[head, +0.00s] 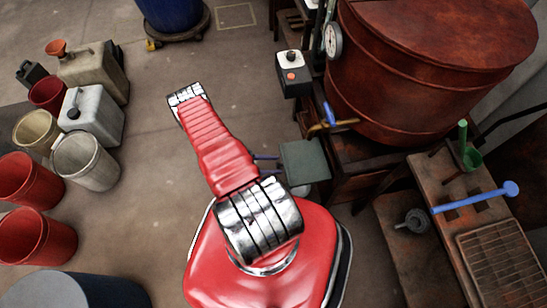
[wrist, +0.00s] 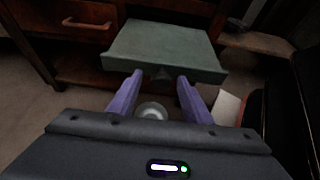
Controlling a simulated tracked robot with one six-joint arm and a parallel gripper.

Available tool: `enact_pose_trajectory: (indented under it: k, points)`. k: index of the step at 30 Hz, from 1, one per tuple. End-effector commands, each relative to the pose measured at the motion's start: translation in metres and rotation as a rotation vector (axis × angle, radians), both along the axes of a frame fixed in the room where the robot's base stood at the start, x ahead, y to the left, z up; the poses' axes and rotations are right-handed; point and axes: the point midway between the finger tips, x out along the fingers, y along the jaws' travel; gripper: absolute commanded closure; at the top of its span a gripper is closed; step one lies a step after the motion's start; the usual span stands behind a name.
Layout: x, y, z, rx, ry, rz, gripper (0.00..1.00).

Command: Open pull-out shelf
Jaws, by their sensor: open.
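The pull-out shelf (head: 304,161) is a flat grey-green board beside the wooden bench under the red-brown vat. In the wrist view the shelf (wrist: 165,42) lies ahead, with its front edge facing me. A small dark knob (wrist: 160,73) sits at the middle of that edge. My gripper (wrist: 159,80) is open, its two purple fingers on either side of the knob and apart from each other. I cannot tell whether they touch it. In the head view my gripper (head: 268,170) shows only as blue-purple fingers at the shelf's left edge.
A wooden drawer (wrist: 85,22) with a handle is left of the shelf. A round pale metal thing (wrist: 152,111) is below my fingers. The vat (head: 425,70) stands behind; a rusty bench (head: 460,215) is at right. Buckets and cans (head: 88,160) stand left; the floor between is clear.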

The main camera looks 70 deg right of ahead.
Motion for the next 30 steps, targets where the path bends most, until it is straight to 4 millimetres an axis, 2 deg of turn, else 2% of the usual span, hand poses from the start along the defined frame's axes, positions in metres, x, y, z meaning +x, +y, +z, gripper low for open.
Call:
enact_pose_trajectory:
  k: [8,30]
  points:
    - [0.013,0.007,0.006,0.000,0.000,0.002,0.55]
    - [0.105,0.059,0.048,-0.001,-0.002,0.001,0.55]
